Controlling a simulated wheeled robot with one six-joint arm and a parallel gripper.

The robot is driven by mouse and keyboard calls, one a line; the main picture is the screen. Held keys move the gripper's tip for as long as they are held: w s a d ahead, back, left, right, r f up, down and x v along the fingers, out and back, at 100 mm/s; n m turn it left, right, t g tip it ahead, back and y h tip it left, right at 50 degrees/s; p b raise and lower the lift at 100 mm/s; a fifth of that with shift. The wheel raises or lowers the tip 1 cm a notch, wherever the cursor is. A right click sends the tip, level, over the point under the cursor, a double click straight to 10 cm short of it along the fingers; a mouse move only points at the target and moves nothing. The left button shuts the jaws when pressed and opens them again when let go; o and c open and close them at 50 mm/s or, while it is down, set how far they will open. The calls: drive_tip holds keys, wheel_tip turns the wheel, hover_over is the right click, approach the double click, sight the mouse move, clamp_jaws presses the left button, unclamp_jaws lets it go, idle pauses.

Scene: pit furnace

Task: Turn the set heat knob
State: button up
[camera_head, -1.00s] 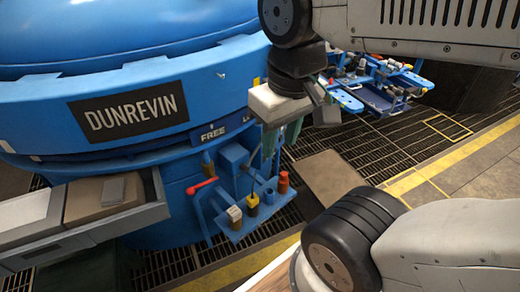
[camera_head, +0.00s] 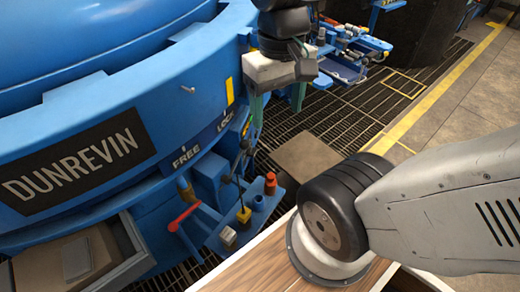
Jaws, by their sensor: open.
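I cannot pick out a knob marked set heat in this view. The blue furnace body (camera_head: 150,85) fills the left side, with a dark DUNREVIN plate (camera_head: 72,170) and the words FREE and LOCK on its rim. My gripper (camera_head: 278,112) hangs just right of the rim, near the LOCK word, pointing down. Its two greenish fingers are apart, with nothing seen between them. The grey gripper body hides part of what lies behind it.
An open grey drawer (camera_head: 130,268) juts out at lower left. A blue tool stand (camera_head: 350,60) is farther back. Floor grating lies between.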

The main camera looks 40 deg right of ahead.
drive_tip(key=w+d+f+m+g+y, duration=0.4)
drive_tip(key=w+f+m, duration=0.1)
drive_tip(key=f, duration=0.4)
drive_tip(key=m+t+y, duration=0.6)
drive_tip(key=m+t, duration=1.3)
drive_tip(key=m, duration=0.6)
approach(252, 152)
drive_tip(key=x, duration=0.7)
drive_tip(key=shift+w+f, duration=0.25)
drive_tip(key=shift+w, duration=0.2)
drive_tip(key=c, duration=1)
